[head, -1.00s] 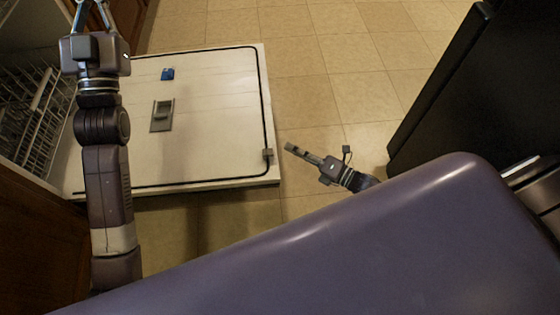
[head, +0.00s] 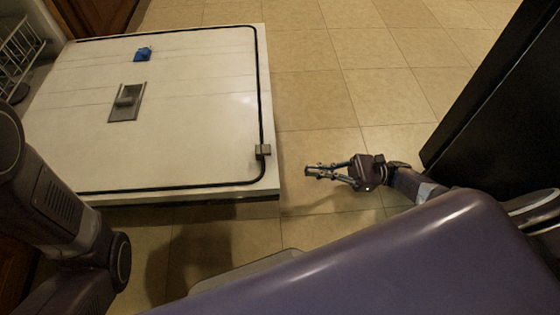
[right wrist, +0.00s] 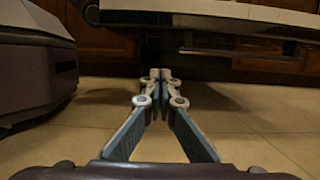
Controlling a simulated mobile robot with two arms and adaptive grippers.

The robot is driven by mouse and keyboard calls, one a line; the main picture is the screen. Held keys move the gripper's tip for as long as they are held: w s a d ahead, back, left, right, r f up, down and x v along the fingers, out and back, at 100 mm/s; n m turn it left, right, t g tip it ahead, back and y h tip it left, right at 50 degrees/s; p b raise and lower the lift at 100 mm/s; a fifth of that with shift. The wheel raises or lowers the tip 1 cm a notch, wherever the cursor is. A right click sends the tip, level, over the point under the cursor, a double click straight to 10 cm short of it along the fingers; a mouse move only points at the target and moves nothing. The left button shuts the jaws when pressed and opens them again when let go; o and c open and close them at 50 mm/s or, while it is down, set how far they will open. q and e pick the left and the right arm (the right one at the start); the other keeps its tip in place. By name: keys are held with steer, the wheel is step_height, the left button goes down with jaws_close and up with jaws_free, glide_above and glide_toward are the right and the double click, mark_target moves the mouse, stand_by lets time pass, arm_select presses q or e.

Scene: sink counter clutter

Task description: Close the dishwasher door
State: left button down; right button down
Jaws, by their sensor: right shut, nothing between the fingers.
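The dishwasher door (head: 200,100) lies open and roughly flat, its white inner face up with a dark seal along its edge. A grey dispenser (head: 126,102) and a small blue piece (head: 143,54) sit on that face. My right gripper (head: 310,171) is shut and empty, to the right of the door's edge and apart from it in the head view. In the right wrist view its fingertips (right wrist: 160,75) meet, and the door's edge (right wrist: 200,15) shows beyond and above them. My left arm shows at the left, but its gripper is out of view.
Part of a dish rack (head: 18,50) shows inside the dishwasher at the upper left. A black appliance (head: 500,100) stands at the right. Wooden cabinets (right wrist: 230,45) stand behind the door in the wrist view.

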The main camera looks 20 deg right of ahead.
steer(key=w+a+r, duration=0.2)
steer(key=a+r, duration=0.4)
steer(key=a, duration=0.3)
steer(key=shift+w+r+p, duration=0.25)
steer(key=shift+w+p, duration=0.05)
steer(key=shift+p, duration=0.15)
steer(key=shift+r, duration=0.15)
